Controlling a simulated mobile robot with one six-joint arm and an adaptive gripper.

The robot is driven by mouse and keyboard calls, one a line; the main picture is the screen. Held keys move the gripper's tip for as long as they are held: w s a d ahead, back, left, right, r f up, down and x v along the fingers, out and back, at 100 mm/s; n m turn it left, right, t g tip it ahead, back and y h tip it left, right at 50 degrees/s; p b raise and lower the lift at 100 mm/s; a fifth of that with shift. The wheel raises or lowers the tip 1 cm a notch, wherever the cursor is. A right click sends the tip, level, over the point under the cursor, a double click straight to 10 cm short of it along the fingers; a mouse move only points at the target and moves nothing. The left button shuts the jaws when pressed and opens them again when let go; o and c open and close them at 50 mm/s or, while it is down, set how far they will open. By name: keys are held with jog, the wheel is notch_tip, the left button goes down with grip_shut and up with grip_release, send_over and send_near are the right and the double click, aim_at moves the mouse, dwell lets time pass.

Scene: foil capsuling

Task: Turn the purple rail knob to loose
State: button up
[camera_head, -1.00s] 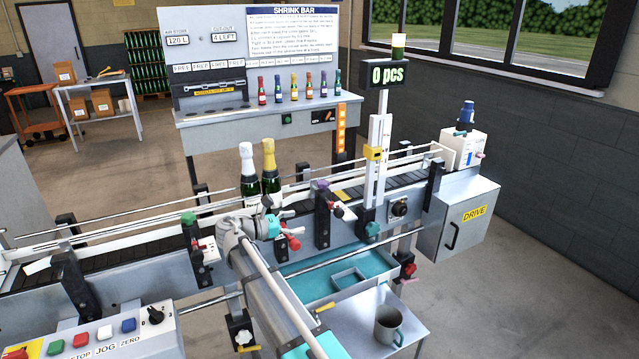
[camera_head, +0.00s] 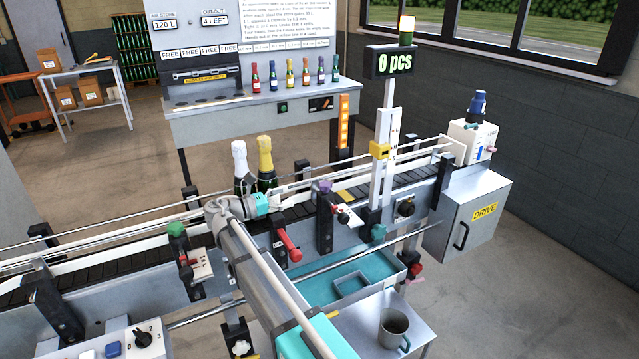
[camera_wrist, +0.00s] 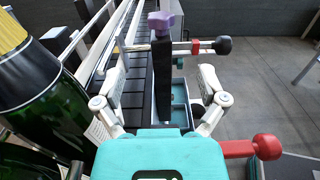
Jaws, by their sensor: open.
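The purple rail knob (camera_head: 325,186) is a small lobed knob on top of a black post (camera_head: 325,220) on the near side of the conveyor. In the wrist view the purple knob (camera_wrist: 160,22) stands upright at top centre, beyond my fingers. My gripper (camera_wrist: 163,70) is open, with its two pale fingers spread to either side of the post in the picture and nothing between them seen held. In the head view my gripper's teal body (camera_head: 261,204) is left of the knob, and its fingertips are hard to make out. The fingers look apart from the knob.
Two foil-topped bottles, white (camera_head: 239,160) and gold (camera_head: 265,162), stand on the conveyor close to my gripper. A red handle (camera_head: 290,246) and green knob (camera_head: 176,229) are nearby. Thin guide rails run along the belt. A mug (camera_head: 393,328) stands on the lower table.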

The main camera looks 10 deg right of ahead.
aim_at(325, 184)
jog(key=shift+a, duration=0.15)
dwell(0.3)
jog(key=x, duration=1.3)
jog(key=shift+d, duration=0.3)
jog(key=c, duration=1.2)
jog(key=shift+o, duration=0.2)
